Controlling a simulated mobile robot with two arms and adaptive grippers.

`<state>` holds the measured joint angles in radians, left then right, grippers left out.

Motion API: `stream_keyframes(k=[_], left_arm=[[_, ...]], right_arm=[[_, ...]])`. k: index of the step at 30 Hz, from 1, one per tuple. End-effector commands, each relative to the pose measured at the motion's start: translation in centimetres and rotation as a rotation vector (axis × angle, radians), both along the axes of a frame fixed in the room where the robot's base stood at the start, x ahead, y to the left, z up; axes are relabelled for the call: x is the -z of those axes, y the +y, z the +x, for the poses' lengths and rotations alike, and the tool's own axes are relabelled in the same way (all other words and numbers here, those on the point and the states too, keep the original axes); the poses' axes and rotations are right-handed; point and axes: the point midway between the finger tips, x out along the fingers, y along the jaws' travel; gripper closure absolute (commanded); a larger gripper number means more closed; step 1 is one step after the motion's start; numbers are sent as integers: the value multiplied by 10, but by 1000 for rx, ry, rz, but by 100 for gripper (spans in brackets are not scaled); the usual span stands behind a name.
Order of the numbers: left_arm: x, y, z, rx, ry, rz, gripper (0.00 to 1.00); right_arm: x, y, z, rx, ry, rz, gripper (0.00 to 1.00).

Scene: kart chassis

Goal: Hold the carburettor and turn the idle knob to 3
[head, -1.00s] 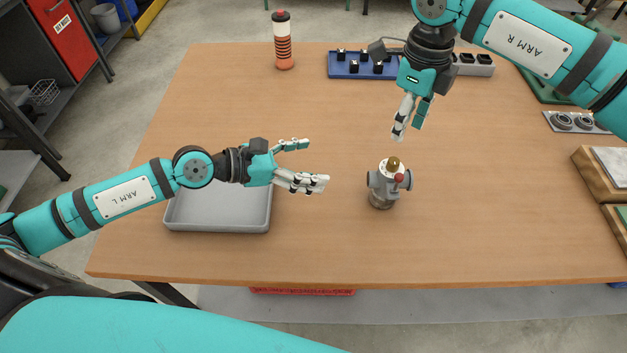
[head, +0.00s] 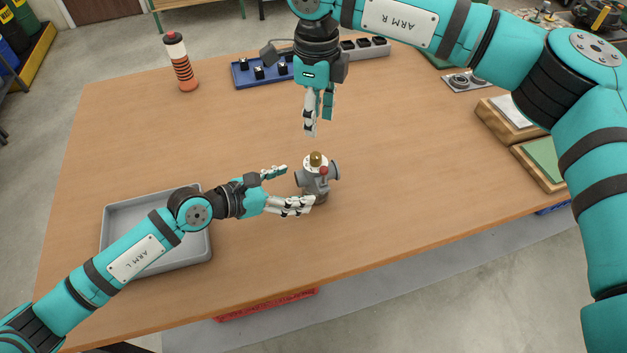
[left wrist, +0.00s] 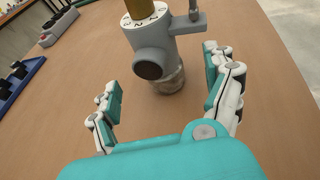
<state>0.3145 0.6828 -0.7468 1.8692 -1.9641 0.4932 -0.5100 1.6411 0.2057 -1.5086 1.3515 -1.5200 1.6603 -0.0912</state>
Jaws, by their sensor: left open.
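The grey carburettor (head: 316,181) stands upright on the wooden table, with a brass idle knob (head: 316,159) on top and a red part (head: 324,170) beside it. In the left wrist view the carburettor body (left wrist: 166,45) shows a white numbered dial (left wrist: 145,14) under the knob; the pointed-to number cannot be read. My left gripper (head: 290,187) is open, just left of the carburettor, its fingers pointing at it. In the left wrist view the open fingers (left wrist: 165,98) lie either side of its base, without visible contact. My right gripper (head: 318,130) hangs above and behind the knob, empty; its fingers look slightly apart.
A grey tray (head: 107,232) lies under my left arm. A blue tray with black pieces (head: 240,82) and a grey block (head: 376,56) lie at the back. A striped bottle (head: 181,65) stands back left. Wooden blocks (head: 510,120) are at right. The table's front middle is clear.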

Motion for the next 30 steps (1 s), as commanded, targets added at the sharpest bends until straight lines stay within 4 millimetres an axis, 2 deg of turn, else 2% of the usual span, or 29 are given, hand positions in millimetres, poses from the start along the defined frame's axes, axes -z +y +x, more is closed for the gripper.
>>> stream_keyframes(k=[3, 9, 15, 23, 30], left_arm=[[8, -19, 12, 1, 0, -2, 15], [19, -41, 26, 1, 1, -2, 15], [24, -49, 32, 0, 0, -1, 15], [24, -50, 32, 0, 0, 0, 15], [24, -49, 32, 0, 0, 0, 45]], right_arm=[[0, 0, 0, 0, 0, 0, 62], [0, 0, 0, 0, 0, 0, 62], [0, 0, 0, 0, 0, 0, 62], [0, 0, 0, 0, 0, 0, 62], [0, 0, 0, 0, 0, 0, 62]])
